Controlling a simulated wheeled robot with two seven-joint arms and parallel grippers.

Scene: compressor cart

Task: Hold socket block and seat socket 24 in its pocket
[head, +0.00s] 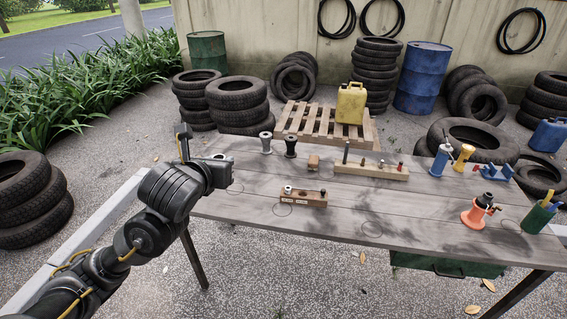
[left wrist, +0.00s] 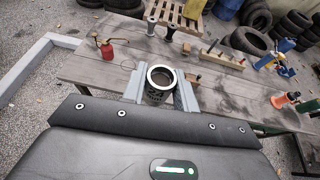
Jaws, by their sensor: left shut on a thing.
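My left gripper (head: 183,143) is raised over the left end of the table in the head view. In the left wrist view its jaws (left wrist: 160,88) are shut on a round metal socket (left wrist: 161,76) with a bright rim and an open top. The head view does not show the socket clearly. The wooden socket block (head: 303,198) lies on the table to the right of the gripper, apart from it, with a silver piece and a dark, red-marked piece on it. A brown part, likely the block (left wrist: 193,79), shows beyond the jaws. My right gripper is not in view.
A long wooden rack (head: 371,172) with upright pins and a small wooden block (head: 314,162) lie behind the socket block. Silver (head: 265,143) and black (head: 290,147) spool-shaped pieces stand at the back. A red can (left wrist: 106,49) stands left. The front middle of the table (head: 340,215) is mostly clear.

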